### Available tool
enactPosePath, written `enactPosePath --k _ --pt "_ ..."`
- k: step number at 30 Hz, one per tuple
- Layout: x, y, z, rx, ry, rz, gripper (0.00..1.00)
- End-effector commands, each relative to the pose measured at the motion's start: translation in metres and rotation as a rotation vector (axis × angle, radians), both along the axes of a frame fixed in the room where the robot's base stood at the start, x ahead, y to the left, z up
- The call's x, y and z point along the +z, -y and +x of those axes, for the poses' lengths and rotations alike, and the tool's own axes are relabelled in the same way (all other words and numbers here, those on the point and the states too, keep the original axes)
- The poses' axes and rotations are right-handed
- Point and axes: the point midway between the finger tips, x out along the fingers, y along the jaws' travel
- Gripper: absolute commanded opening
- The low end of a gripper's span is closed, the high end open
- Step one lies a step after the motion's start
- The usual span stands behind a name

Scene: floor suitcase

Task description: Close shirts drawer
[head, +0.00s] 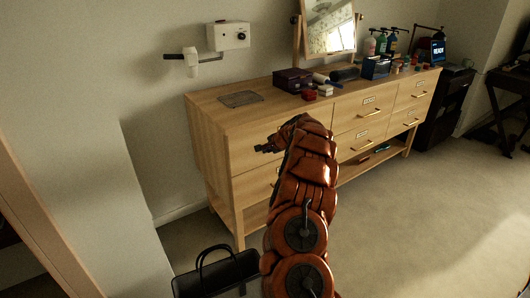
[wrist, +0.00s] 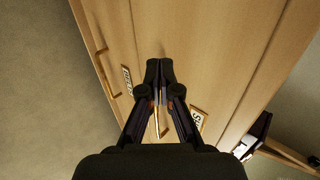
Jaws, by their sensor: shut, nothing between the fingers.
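The wooden dresser (head: 232,150) stands against the wall, with drawers in two rows. My gripper (head: 262,149) is by its left end, near the upper left drawer front; my arm hides much of the left drawers. In the wrist view my gripper (wrist: 160,68) is shut and empty, its fingertips over the wooden drawer fronts. A label starting with what looks like "SH" (wrist: 198,122) shows beside the right finger, probably the shirts drawer. A handle (wrist: 157,122) shows between the fingers. I cannot tell whether that drawer stands open or whether the fingertips touch it.
Another label (wrist: 127,81) and handle (wrist: 103,76) lie left in the wrist view. The right drawers (head: 385,112) look flush. A mirror (head: 328,27), dark box (head: 293,79) and bottles (head: 380,43) stand on top. A black bag (head: 217,275) is on the floor. Carpet at right is clear.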

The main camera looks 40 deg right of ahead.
Motion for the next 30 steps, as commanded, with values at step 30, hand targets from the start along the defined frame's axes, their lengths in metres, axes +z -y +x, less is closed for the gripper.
enactPosePath --k 30 --pt "0.036 0.001 -0.041 -0.004 -0.001 0.001 0.0"
